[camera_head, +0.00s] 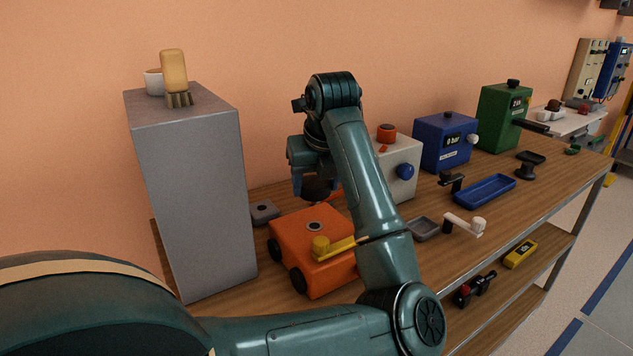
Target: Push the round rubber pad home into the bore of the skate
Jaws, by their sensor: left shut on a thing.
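The orange skate (292,245) sits on the wooden bench, with dark wheels at its side and a yellow crank handle (334,245) on its near part. A round bore (314,226) with a pale rim shows on its top face. My left gripper (312,186) points down above and behind the skate. It is shut on a dark round thing, which looks like the rubber pad (318,189). The pad is apart from the bore in the picture; its exact height is hard to tell. My forearm hides the skate's right side. My right gripper is not in view.
A tall grey cabinet (196,190) stands left of the skate, with a brush (174,75) and white cup on top. A small grey block (264,212) lies behind. To the right are a white box (402,160), a grey tray (423,229) and a blue tray (485,190).

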